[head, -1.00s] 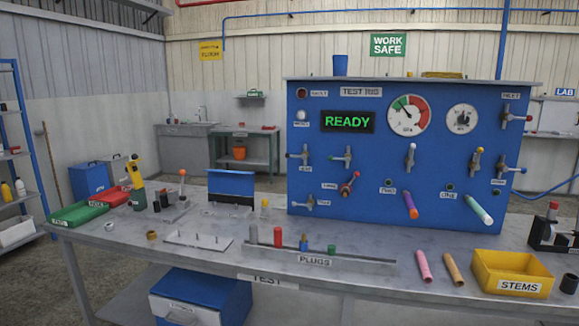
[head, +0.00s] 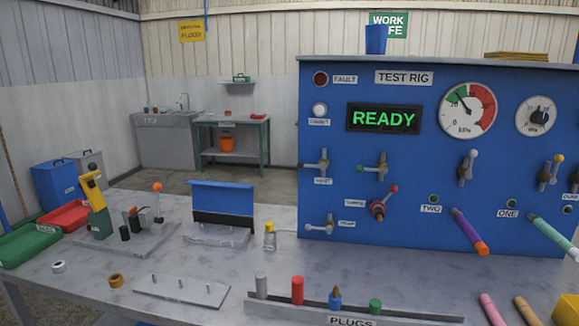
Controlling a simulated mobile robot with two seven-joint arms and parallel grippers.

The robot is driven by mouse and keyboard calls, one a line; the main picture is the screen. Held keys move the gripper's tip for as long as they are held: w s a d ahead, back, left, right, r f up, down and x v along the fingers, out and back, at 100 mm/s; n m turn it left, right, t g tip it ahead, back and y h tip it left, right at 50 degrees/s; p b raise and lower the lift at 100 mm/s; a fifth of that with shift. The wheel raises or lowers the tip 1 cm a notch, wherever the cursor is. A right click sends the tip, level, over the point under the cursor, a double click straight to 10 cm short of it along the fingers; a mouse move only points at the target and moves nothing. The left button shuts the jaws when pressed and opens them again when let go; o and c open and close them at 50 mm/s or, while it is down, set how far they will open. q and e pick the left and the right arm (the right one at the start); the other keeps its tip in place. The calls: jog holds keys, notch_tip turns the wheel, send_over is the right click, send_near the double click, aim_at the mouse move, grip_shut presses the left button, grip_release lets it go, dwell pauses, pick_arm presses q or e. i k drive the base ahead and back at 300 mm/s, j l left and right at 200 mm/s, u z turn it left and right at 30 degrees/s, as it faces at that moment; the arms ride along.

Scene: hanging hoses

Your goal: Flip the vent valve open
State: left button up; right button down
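The blue test rig panel (head: 400,130) stands on the bench and carries several small lever valves. The valve at its upper left (head: 322,165) has a grey body and lever, with a small blurred label (head: 323,181) below that may read VENT. Another grey valve (head: 322,224) sits lower left with a label I cannot read surely. A green-tipped valve (head: 378,166) and a red one (head: 380,205) are to their right. Whether the vent valve is open or shut I cannot tell. Neither gripper is in view.
The screen (head: 384,118) reads READY. Purple (head: 470,232) and teal (head: 550,236) hoses stick out from the panel. A plugs rack (head: 350,312) lies along the front of the bench (head: 210,265). A small bottle (head: 270,238) and blue-black stand (head: 222,205) are left of the panel.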

aim_at(323, 165)
jog(key=i+j, duration=0.15)
jog(key=i, duration=0.3)
jog(key=i+j, duration=0.2)
jog(key=i, duration=0.3)
